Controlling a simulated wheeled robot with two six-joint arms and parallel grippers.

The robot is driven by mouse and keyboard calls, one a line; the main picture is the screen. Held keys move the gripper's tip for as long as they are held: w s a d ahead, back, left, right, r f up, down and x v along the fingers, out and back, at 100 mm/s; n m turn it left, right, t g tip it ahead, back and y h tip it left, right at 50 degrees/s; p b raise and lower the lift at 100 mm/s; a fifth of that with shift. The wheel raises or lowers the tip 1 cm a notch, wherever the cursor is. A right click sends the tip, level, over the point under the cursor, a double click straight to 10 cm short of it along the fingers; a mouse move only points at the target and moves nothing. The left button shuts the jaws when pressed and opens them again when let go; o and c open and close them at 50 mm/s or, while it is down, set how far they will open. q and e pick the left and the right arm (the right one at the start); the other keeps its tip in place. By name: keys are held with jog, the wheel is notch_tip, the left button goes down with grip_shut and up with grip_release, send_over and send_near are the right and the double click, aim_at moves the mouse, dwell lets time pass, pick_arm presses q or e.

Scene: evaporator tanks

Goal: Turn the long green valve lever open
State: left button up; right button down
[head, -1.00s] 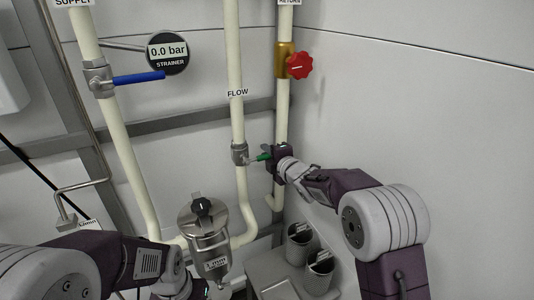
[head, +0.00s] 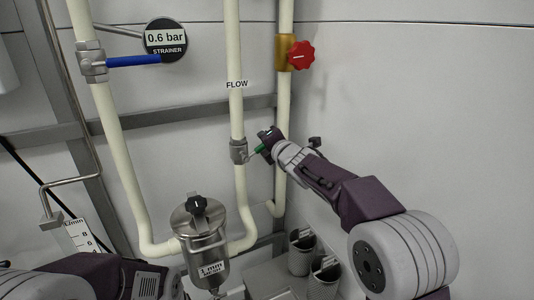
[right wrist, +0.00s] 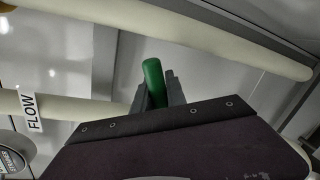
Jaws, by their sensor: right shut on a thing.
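The green valve lever (head: 259,149) sticks out to the right and slightly up from a grey valve body (head: 238,151) on the FLOW pipe. My right gripper (head: 265,145) is shut on the lever's outer part, and hides its end in the head view. In the right wrist view the green lever (right wrist: 154,82) stands between the two grey fingers (right wrist: 158,95). My left arm (head: 90,277) lies at the bottom left of the head view; its fingertips are not in view.
A red knob (head: 301,55) is on the right pipe.

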jog(key=shift+s+a+r+n+b, duration=0.15)
jog(key=shift+a+r+n+b, duration=0.1)
jog(key=shift+r+n+b, duration=0.3)
jog(key=c, duration=1.4)
grip_release()
jog(key=shift+o, duration=0.2)
jog(key=b+v, duration=0.1)
jog(key=v, duration=0.8)
jog(key=shift+s+a+f, duration=0.1)
